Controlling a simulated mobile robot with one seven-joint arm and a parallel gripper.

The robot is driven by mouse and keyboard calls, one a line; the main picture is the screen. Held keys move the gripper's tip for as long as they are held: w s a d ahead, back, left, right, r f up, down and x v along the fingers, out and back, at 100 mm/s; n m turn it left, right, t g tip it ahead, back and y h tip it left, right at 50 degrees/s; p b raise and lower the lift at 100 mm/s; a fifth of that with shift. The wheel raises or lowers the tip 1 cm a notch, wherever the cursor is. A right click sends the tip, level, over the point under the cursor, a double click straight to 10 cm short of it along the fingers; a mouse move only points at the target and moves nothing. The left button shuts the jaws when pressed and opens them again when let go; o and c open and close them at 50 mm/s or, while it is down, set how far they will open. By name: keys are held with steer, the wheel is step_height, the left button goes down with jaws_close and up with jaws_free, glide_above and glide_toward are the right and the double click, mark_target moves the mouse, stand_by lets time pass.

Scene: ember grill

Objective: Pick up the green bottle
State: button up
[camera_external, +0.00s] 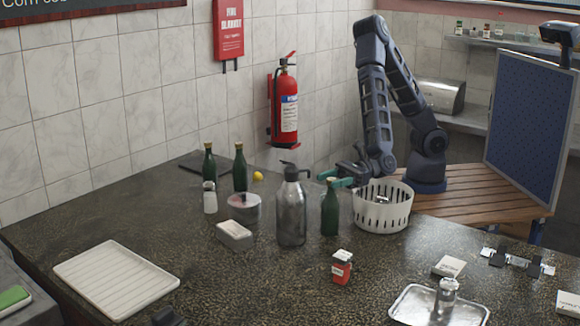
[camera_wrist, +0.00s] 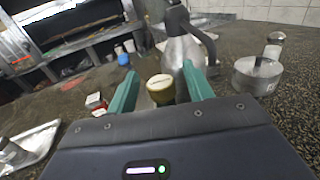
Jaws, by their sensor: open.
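A green bottle (camera_external: 330,212) with a pale cap stands upright on the dark counter, just right of the grey pump bottle. My gripper (camera_external: 333,177) is open at the height of this bottle's top. In the wrist view, the bottle's cream cap (camera_wrist: 160,87) shows between the two green fingers of my gripper (camera_wrist: 160,70). I cannot tell whether a finger touches it. Two more green bottles, one on the left (camera_external: 209,163) and one on the right (camera_external: 240,170), stand farther back on the counter.
The pump bottle (camera_external: 291,212) stands close beside the green bottle. A white perforated basket (camera_external: 382,212) is close on its right. The counter's front middle is mostly clear.

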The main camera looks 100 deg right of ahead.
steer(key=shift+w, duration=0.1)
jaws_close()
stand_by(0.4)
